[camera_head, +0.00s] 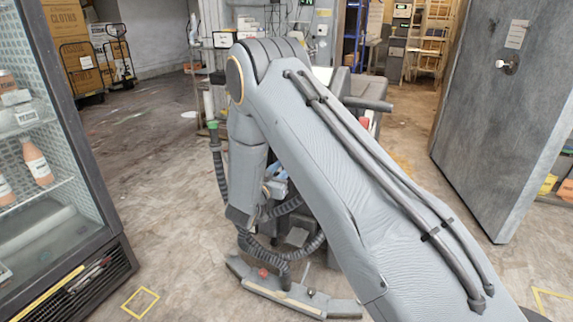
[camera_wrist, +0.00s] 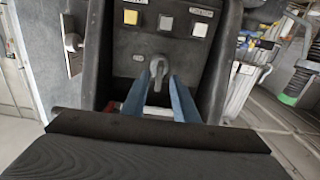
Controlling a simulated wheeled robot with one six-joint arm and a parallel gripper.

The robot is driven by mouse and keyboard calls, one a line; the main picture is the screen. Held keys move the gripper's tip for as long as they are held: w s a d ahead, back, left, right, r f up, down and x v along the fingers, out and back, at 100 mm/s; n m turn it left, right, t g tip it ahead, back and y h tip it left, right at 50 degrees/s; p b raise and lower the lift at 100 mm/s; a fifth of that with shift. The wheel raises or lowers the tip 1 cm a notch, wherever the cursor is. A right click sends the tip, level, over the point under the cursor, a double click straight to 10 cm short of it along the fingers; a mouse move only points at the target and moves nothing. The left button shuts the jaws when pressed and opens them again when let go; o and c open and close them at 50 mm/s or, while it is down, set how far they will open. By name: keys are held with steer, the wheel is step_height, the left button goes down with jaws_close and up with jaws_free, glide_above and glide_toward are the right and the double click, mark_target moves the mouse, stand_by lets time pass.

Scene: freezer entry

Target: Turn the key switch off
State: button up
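The key switch (camera_wrist: 158,66) is a grey knob with a handle hanging down, on a dark control panel (camera_wrist: 185,50) in the wrist view. My gripper (camera_wrist: 159,76) has two blue fingers, spread apart, pointing at the panel. One fingertip is left of the key switch and the other is right of it. I cannot tell whether either finger touches it. In the head view my grey arm covers most of the middle, and the key switch cannot be made out there.
A yellow button (camera_wrist: 130,17) and two pale buttons (camera_wrist: 165,23) (camera_wrist: 199,28) sit above the key switch. In the head view, a glass-door fridge with bottles (camera_head: 38,160) stands at left and a heavy grey door (camera_head: 500,120) at right. Open floor (camera_head: 160,190) lies left of my arm.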

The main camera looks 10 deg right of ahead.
steer(key=v, duration=0.3)
steer(key=shift+s+a, duration=0.1)
steer(key=shift+s, duration=0.1)
steer(key=s+a+r+n+g+y+p, duration=0.2)
steer(key=s+r+n+g+y+p, duration=0.25)
steer(key=s+y, duration=0.45)
steer(key=s+d+r+g, duration=0.2)
steer(key=s+g, duration=0.1)
steer(key=s, duration=0.8)
steer(key=s+d+r+n+g+y+p, duration=0.1)
steer(key=s+d+r+g, duration=0.1)
steer(key=s, duration=0.8)
steer(key=s+d+r+n+g, duration=0.1)
steer(key=s+g, duration=0.4)
steer(key=s, duration=0.6)
steer(key=shift+s+d+r+y, duration=0.35)
steer(key=shift+d+r, duration=0.2)
steer(key=shift+d, duration=0.5)
steer(key=shift+n, duration=0.25)
